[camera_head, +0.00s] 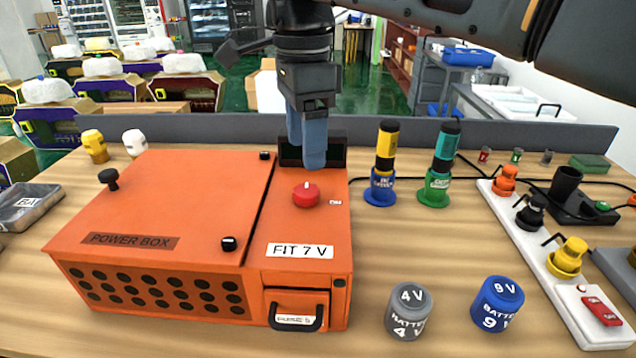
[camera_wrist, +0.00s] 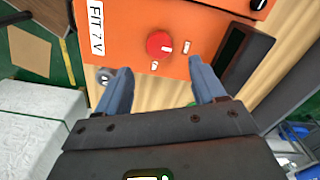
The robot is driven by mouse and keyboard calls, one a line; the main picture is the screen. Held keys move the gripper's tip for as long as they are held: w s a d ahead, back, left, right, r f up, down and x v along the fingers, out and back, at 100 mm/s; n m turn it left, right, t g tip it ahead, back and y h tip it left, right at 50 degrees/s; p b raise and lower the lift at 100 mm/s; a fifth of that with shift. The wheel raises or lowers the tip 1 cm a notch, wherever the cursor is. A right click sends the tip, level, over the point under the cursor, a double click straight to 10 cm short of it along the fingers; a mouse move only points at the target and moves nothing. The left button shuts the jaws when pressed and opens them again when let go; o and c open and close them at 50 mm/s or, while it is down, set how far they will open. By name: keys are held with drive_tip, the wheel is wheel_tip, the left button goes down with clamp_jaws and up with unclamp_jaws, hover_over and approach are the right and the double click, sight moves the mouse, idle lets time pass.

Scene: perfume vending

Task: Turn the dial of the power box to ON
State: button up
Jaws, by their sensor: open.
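The orange power box (camera_head: 160,200) stands on the wooden table. Its red round dial (camera_head: 306,194) sits on the narrow right part of the top, behind the "FIT 7 V" label (camera_head: 300,250). A short white mark shows on the dial, and a small white label (camera_head: 335,202) lies to its right, too small to read. My gripper (camera_head: 308,163) points down above and behind the dial, apart from it. In the wrist view the red dial (camera_wrist: 160,45) lies ahead of the gap between my open, empty fingers (camera_wrist: 161,68), with two small labels near it.
A dark upright panel (camera_head: 325,149) stands at the box's rear. Grey 4 V (camera_head: 409,311) and blue 9 V (camera_head: 498,304) batteries stand right of the box. Blue (camera_head: 381,190) and green (camera_head: 435,189) stands hold screwdriver-like handles. A power strip (camera_head: 545,255) lies farther right.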

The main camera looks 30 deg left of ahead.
sight(306, 190)
wheel_tip(306, 190, down, 7)
drive_tip(key=shift+f+p, duration=0.2)
drive_tip(key=shift+p, duration=0.25)
drive_tip(key=shift+s, duration=0.1)
drive_tip(key=shift+c, duration=0.2)
drive_tip(key=c, duration=1)
